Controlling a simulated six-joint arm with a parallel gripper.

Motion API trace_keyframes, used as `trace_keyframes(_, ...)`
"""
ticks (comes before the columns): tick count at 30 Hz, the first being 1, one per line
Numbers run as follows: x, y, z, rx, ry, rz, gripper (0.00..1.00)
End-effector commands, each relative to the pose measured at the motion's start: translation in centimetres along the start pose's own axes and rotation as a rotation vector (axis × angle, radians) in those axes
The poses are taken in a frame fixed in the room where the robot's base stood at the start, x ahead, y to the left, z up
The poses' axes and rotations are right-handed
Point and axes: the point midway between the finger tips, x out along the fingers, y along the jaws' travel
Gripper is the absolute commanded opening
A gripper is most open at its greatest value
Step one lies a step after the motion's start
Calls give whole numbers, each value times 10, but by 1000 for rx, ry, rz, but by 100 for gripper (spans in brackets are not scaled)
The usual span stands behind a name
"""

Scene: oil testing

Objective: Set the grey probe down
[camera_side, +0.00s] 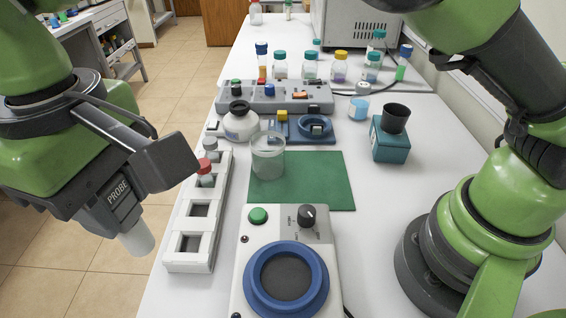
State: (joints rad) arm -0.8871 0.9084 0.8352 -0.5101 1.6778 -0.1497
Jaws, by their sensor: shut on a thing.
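The grey probe (119,203) has "PROBE" lettered on its side and a pale, blunt tip pointing down. My gripper (132,165) is at the left and is shut on the probe. It holds the probe left of the white rack, over the floor side of the table edge. The probe is slightly tilted in the picture. My gripper's body hides the probe's upper part.
A white rack (183,262) has open slots and red-capped and grey-capped vials (205,178). A glass beaker (267,160) stands on a green mat (325,185). A blue-ringed device (240,290) is in front. A teal bottle (390,145) and several capped bottles stand behind.

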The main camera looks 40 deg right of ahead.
Motion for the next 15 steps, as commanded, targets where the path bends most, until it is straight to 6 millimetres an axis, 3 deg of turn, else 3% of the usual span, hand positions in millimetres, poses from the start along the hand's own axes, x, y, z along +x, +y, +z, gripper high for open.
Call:
trace_keyframes(8,-3,80,-7,161,-1,4,6)
trace_keyframes(11,-3,124,-2,251,-3,5,6)
trace_keyframes(15,-4,197,18,416,-5,5,6)
